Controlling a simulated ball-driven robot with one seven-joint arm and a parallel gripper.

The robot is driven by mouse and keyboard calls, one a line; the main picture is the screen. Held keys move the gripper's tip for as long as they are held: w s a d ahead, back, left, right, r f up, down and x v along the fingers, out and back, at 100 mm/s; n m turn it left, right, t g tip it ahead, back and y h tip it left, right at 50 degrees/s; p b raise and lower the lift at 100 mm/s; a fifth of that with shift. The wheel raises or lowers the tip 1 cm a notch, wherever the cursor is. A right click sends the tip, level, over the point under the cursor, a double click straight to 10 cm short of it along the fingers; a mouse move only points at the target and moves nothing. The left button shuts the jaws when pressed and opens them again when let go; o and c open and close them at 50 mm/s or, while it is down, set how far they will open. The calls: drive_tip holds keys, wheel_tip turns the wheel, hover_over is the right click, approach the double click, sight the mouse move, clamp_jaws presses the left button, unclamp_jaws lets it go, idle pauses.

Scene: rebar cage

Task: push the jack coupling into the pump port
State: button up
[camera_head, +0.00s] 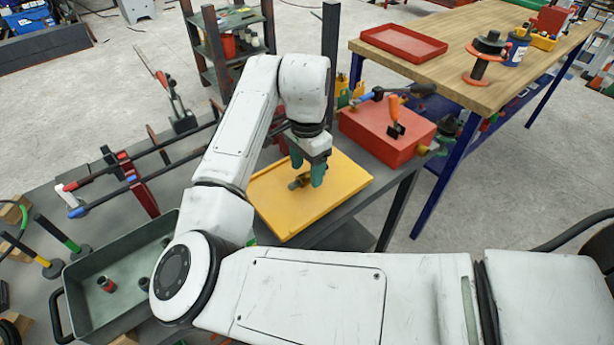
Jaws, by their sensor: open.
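A small dark, brassy fitting that looks like the jack coupling (298,183) lies on the yellow tray (283,217). My gripper (308,172) points down over it, with its green fingers apart. The fingers are close to the fitting and partly overlap it in the picture; I cannot tell whether they touch it. The red pump box (383,135) stands to the right of the tray, with an orange-handled lever on top. A small brassy fitting (424,149) shows at the box's right side; I cannot tell whether it is the port.
A grey-green bin (92,266) with small dark pieces stands at lower left, near bar clamps (140,190). A wooden-topped table (470,50) bears a red tray (404,42) and other items. Dark posts rise behind my arm. My arm crosses the foreground.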

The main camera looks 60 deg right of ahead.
drive_tip(key=shift+f, duration=0.8)
drive_tip(key=shift+c, duration=0.2)
clamp_jaws()
